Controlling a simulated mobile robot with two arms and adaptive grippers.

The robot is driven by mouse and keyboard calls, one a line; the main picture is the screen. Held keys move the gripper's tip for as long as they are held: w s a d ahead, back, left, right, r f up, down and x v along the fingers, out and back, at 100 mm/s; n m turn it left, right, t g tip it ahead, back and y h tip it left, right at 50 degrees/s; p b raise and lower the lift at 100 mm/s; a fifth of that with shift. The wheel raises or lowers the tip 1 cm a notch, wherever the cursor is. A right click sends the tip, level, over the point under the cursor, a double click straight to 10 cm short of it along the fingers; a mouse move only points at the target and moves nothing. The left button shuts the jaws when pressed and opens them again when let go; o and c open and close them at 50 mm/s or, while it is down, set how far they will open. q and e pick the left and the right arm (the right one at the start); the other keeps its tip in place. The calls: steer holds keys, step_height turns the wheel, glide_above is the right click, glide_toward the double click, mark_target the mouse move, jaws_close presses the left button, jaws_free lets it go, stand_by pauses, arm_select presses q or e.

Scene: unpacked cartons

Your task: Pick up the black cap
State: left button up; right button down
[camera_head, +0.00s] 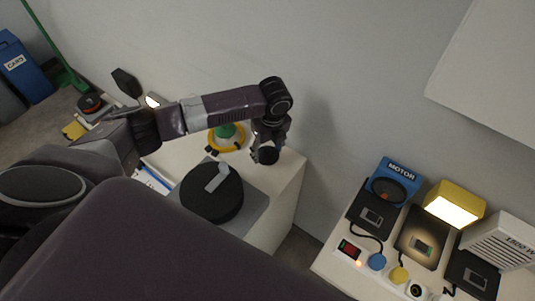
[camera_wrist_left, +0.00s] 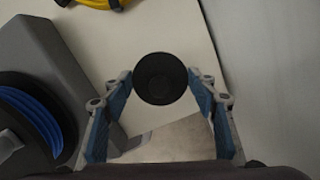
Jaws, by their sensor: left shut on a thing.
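The black cap (camera_wrist_left: 160,78) is round and dark, and it sits between the two blue-padded fingers of my left gripper (camera_wrist_left: 160,84) in the left wrist view. The fingers are shut on its sides. In the head view my left gripper (camera_head: 266,146) points down near the back right corner of the white cabinet (camera_head: 284,190), with the dark cap (camera_head: 266,156) at its tip. I cannot tell from these views how far the cap is above the cabinet top. My right gripper is in neither view.
A black reel (camera_head: 212,194) on a grey base stands left of the gripper; its blue cable (camera_wrist_left: 32,118) shows in the wrist view. A yellow ring with a green part (camera_head: 226,136) lies behind. A second white table at right holds a blue motor box (camera_head: 394,182) and a lit lamp (camera_head: 454,204).

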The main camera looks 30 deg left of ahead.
mark_target(268, 149)
arm_select(q)
steer(key=shift+c, duration=0.3)
steer(key=shift+r, duration=0.1)
steer(key=shift+c, duration=0.2)
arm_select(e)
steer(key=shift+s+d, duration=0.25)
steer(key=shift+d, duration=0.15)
